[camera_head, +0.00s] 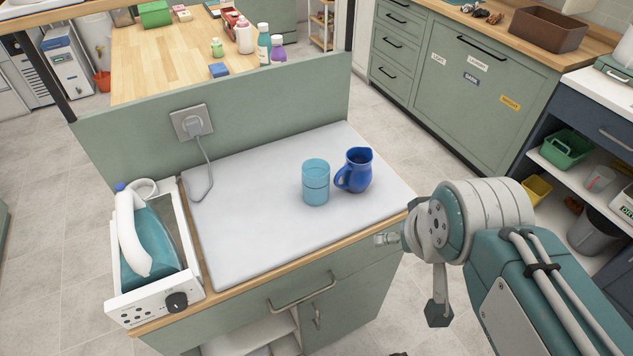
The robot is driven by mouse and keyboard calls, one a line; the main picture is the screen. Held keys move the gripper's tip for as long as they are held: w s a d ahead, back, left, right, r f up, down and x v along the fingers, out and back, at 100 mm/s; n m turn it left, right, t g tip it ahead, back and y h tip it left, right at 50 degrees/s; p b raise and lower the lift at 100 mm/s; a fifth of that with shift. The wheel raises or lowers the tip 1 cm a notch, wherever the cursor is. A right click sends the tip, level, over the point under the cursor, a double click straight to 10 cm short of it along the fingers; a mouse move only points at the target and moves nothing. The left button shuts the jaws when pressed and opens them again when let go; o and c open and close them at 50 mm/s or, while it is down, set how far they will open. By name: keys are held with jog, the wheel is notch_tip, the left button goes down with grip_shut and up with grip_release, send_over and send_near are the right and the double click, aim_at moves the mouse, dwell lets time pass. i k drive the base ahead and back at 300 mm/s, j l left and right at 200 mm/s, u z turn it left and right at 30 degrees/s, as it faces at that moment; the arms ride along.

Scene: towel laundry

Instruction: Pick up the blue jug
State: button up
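The blue jug (357,171) stands upright on the white worktop mat, right of the middle of the head view. Its handle faces left and its dark mouth is open at the top. A translucent light-blue cup (316,183) stands close to its left, by the handle. My gripper (415,245) is at the end of my arm, to the right of and nearer than the jug, over the counter's front right corner. It is apart from the jug. Its fingers are largely hidden or seen edge-on, so I cannot tell whether they are open.
The white mat (245,235) is otherwise mostly clear. A green panel with a socket (192,122) rises behind. A wooden table (165,62) with bottles is beyond it.

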aim_at(356, 179)
jog(key=i+l+u, duration=0.1)
jog(key=l+u, duration=0.5)
jog(key=u, duration=0.15)
